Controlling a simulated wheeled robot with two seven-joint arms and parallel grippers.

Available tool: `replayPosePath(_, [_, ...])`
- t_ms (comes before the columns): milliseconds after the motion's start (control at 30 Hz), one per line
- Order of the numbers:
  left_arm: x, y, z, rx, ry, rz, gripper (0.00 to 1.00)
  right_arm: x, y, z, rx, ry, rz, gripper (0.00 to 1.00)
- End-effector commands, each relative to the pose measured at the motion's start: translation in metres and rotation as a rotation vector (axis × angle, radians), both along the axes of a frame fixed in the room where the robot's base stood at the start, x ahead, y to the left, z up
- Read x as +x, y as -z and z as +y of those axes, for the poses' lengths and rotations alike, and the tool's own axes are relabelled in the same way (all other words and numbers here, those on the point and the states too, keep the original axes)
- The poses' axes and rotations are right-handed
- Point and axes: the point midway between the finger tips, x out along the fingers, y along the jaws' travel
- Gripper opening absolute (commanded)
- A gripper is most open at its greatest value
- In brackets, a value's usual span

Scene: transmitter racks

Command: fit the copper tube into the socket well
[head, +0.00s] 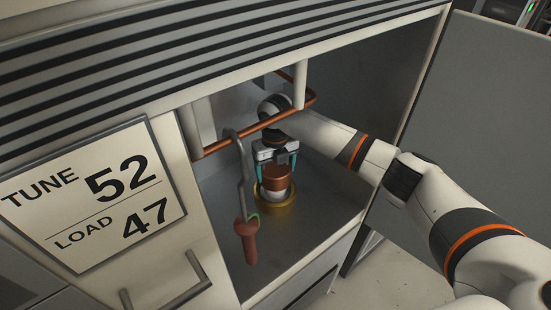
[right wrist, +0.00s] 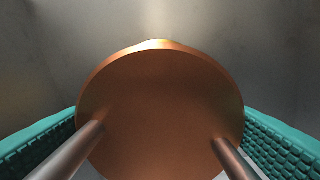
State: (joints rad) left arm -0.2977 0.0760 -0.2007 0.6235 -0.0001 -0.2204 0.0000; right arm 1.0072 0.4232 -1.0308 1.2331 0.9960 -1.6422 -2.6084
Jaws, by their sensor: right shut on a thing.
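The copper tube (head: 277,174) stands about upright inside the open cabinet, with a copper top and a white band lower down. My right gripper (head: 276,168) is shut on it from above, one teal finger on each side. The socket well (head: 289,206) shows as a brass ring on the cabinet floor, directly under and around the tube's lower end. How deep the tube sits in it is hidden. In the right wrist view the tube's round copper end (right wrist: 160,110) fills the middle between the teal pads. My left gripper is not in view.
A copper rail (head: 240,135) crosses the cabinet opening in front of my right arm. A metal hook with a red-brown handle (head: 246,240) hangs from it, left of the tube. An open grey door (head: 470,110) stands at right. Bare cabinet floor lies around the ring.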

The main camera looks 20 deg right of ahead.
Motion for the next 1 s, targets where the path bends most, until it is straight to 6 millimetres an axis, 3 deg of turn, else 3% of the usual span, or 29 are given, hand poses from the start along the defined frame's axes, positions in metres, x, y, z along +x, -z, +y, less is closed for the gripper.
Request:
replayPosePath(467, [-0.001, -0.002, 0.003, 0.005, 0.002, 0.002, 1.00, 0.002, 0.010, 0.001, 0.003, -0.001, -0.007, 0.10])
replayPosePath(500, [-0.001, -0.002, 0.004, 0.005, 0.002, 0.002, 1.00, 0.000, 0.013, 0.000, 0.000, 0.000, -0.001, 0.85])
replayPosePath(600, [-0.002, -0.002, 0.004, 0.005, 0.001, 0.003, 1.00, 0.000, 0.013, 0.000, 0.000, 0.000, -0.001, 1.00])
replayPosePath(833, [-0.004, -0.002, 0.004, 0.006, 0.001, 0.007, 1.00, 0.000, 0.012, 0.000, 0.000, 0.000, -0.001, 1.00])
replayPosePath(1000, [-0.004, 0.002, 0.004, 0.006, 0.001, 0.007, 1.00, 0.001, -0.004, 0.000, 0.000, 0.000, -0.004, 1.00])
